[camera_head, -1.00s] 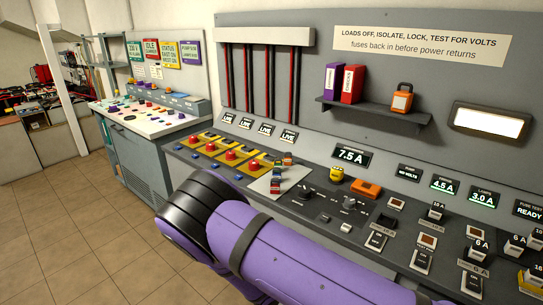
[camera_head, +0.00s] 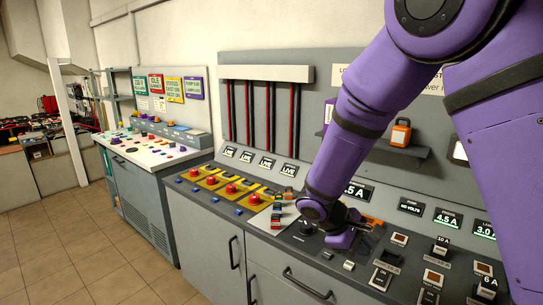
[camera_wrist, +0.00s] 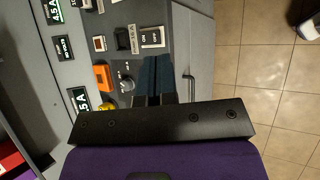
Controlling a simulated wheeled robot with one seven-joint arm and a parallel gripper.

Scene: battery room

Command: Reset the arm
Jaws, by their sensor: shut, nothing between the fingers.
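My purple arm comes down from the upper right in the head view and bends over the grey control console. My gripper (camera_wrist: 155,62) shows in the wrist view as two dark fingers side by side, shut and empty. They are over the console's front part, beside a dial (camera_wrist: 126,85) and an orange block (camera_wrist: 102,77). In the head view the wrist end is low over the console top, and the fingertips are hard to make out. The orange block (camera_head: 372,222) is partly hidden behind the wrist there. I cannot tell whether the fingers touch the console.
Red buttons on yellow plates (camera_head: 231,188) line the console's left part. Switches and fuse blocks (camera_head: 440,250) fill its right. A second console (camera_head: 150,150) stands left. Tiled floor (camera_head: 70,240) is clear.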

